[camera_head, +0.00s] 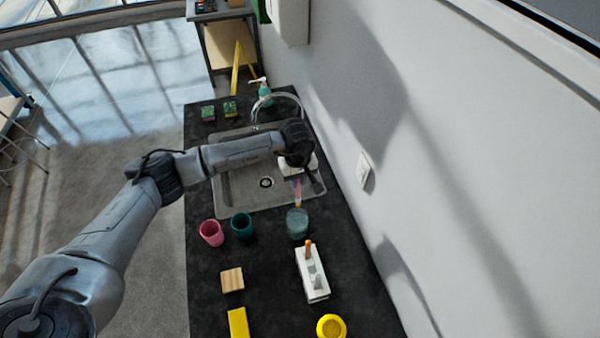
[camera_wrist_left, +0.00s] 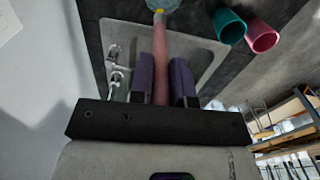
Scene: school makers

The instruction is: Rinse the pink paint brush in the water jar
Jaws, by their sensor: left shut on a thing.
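My left gripper (camera_head: 298,174) is over the near end of the sink, shut on the pink paint brush (camera_head: 298,191). In the left wrist view the brush's pink handle (camera_wrist_left: 161,42) runs between the two dark fingers (camera_wrist_left: 160,72), its far end pointing away. The water jar (camera_head: 297,224), bluish and see-through, stands on the black counter just in front of the sink. The brush's lower end overlaps the jar's mouth; I cannot tell if it is inside or just above. The jar (camera_wrist_left: 166,4) is cut off at the wrist view's top edge. My right gripper is not in view.
A pink cup (camera_head: 211,233) and a teal cup (camera_head: 241,226) stand left of the jar. A white holder (camera_head: 312,275), a wooden block (camera_head: 232,280) and yellow items are nearer. The faucet (camera_head: 280,97) is behind; the wall (camera_head: 400,180) bounds the right.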

